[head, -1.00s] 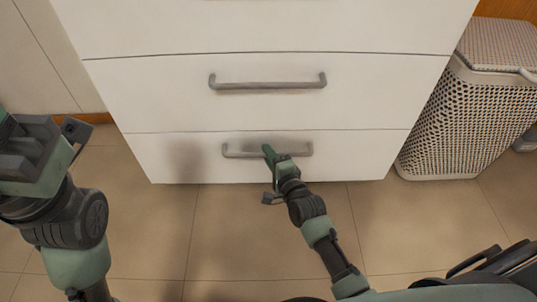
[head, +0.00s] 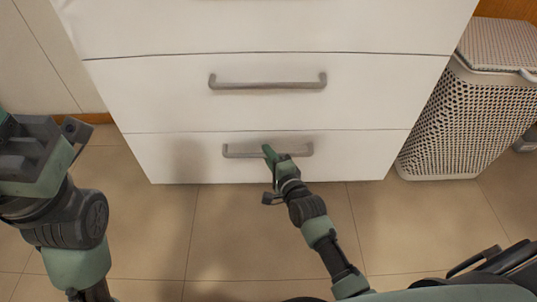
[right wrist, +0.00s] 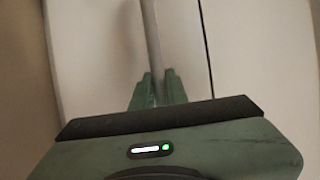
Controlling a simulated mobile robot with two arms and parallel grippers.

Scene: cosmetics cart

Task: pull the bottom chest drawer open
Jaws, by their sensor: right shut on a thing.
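The white chest has a bottom drawer (head: 350,155) that looks flush with the drawer above. Its grey bar handle (head: 240,151) runs across the front. My right gripper (head: 269,153) is at the middle of this handle. In the right wrist view, the fingers of the right gripper (right wrist: 158,88) are shut on the handle (right wrist: 150,35), one finger on each side of the bar. The left gripper (head: 72,140) is at the left edge of the head view, away from the chest; its fingertips are only partly seen.
The middle drawer (head: 150,90) with its own handle (head: 268,85) is above and closed. A white woven hamper (head: 455,125) stands close to the right of the chest. The tiled floor (head: 230,235) in front of the chest is clear apart from my arm.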

